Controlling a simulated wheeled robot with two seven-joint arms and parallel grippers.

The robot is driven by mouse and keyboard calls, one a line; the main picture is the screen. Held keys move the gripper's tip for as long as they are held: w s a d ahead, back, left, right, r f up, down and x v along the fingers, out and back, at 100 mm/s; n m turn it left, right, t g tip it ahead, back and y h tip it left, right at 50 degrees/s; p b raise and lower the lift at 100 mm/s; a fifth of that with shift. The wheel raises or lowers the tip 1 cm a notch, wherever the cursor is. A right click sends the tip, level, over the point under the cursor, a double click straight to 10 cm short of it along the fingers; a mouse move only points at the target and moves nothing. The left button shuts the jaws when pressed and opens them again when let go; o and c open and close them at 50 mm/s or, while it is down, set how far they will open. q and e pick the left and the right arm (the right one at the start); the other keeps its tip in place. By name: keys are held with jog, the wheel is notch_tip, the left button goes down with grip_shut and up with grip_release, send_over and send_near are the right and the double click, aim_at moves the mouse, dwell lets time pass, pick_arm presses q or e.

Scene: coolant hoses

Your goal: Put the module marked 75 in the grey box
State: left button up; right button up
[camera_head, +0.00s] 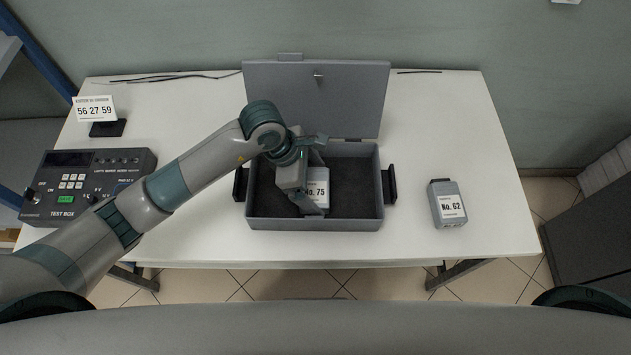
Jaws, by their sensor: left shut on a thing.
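My left gripper (312,180) reaches down into the box from the left and is shut on this module. The gripper hides part of the module, and I cannot tell whether the module touches the box floor. The box's lid (345,98) stands open at the back. My right gripper does not show.
A module marked 62 (448,204) stands on the white table (430,130) right of the box. A test box (85,186) and a card reading 56 27 59 (95,109) are at the left. Black handles stick out from both box sides.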

pick_arm(q)
jog(key=o, duration=0.9)
jog(key=shift+o, duration=0.7)
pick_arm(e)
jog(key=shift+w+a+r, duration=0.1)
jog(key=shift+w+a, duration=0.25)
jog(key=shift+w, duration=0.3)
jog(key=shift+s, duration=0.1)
